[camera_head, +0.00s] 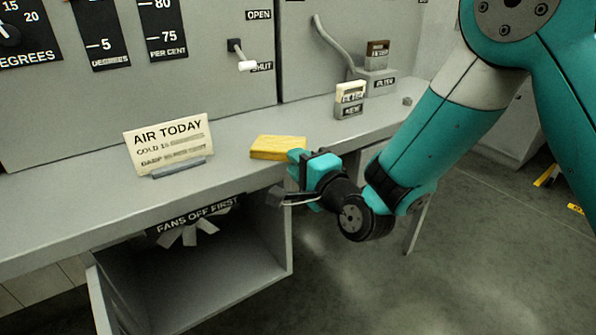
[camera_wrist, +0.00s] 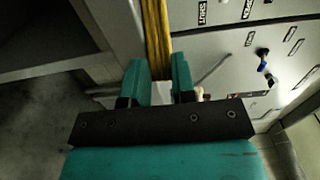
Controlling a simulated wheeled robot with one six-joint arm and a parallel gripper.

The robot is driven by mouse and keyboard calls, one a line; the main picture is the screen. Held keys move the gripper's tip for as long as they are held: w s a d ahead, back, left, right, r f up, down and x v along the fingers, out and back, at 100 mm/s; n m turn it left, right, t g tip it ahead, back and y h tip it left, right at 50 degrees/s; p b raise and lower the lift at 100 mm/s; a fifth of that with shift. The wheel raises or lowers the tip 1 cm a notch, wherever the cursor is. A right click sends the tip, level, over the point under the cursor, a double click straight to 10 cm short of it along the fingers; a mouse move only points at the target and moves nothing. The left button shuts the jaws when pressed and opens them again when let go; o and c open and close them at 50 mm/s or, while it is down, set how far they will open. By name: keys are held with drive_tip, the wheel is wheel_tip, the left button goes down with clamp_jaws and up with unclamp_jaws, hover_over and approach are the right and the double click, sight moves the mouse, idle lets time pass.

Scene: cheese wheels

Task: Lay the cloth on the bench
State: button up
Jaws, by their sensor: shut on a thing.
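The cloth (camera_head: 278,147) is a flat, folded yellow piece that shows at the front part of the grey bench (camera_head: 232,150) in the head view. My gripper (camera_head: 297,158) reaches in from the right and is shut on the cloth's right end. In the wrist view the cloth (camera_wrist: 156,38) is a narrow yellow strip running up from between the teal fingers (camera_wrist: 160,80). I cannot tell whether the cloth touches the bench top or hangs just above it.
An "AIR TODAY" sign (camera_head: 168,144) stands left of the cloth. A small labelled block (camera_head: 350,99) and another on a base (camera_head: 377,55) stand behind to the right. Below the bench is an open compartment (camera_head: 205,285) with a fan (camera_head: 188,232). Bare bench lies between sign and cloth.

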drive_tip(key=shift+f, duration=0.1)
drive_tip(key=o, duration=0.9)
drive_tip(key=b+v, duration=1.2)
drive_tip(key=b, duration=0.2)
drive_tip(key=shift+r, duration=0.2)
